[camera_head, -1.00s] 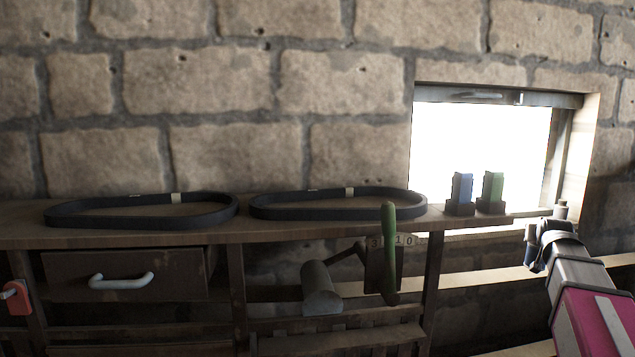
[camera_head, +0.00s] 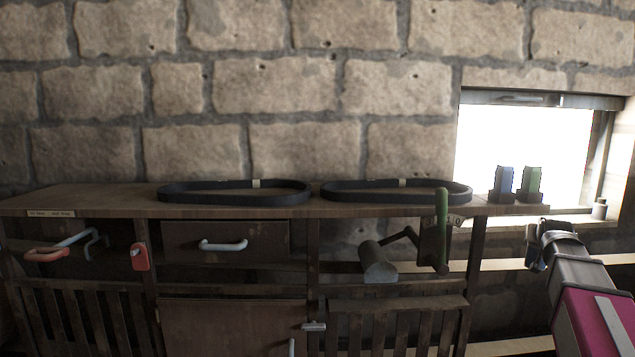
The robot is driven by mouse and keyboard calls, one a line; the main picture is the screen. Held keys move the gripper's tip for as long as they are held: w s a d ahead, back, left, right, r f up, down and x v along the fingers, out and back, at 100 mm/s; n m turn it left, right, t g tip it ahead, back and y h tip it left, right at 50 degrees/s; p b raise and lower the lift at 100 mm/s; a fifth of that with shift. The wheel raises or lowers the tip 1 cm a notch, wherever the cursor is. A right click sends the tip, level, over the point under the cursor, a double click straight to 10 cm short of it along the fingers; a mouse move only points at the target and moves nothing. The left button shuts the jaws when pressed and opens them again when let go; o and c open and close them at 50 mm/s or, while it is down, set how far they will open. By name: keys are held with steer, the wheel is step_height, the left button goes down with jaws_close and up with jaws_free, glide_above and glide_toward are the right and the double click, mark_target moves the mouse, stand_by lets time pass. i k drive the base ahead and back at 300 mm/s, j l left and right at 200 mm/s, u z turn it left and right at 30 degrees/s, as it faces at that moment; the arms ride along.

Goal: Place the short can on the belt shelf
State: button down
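A wooden shelf unit (camera_head: 120,204) runs along the stone wall, and two black looped belts (camera_head: 235,198) (camera_head: 395,198) lie on its top. My gripper (camera_head: 537,250) is at the lower right, below the window, at the end of my pink and grey arm. It is seen small and from behind, so its fingers and anything between them are unclear. No can shows on the shelf top.
A blue block (camera_head: 503,180) and a green block (camera_head: 530,181) stand in dark holders at the shelf's right end. A green lever (camera_head: 442,225) and a grey cylinder (camera_head: 378,264) are at the unit's front. Drawer handle (camera_head: 223,246) and red handle (camera_head: 45,255) stick out. The top's left end is clear.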

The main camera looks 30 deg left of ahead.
mark_target(102, 194)
steer(key=k+u, duration=0.65)
steer(key=j+u, duration=0.35)
steer(key=j, duration=0.25)
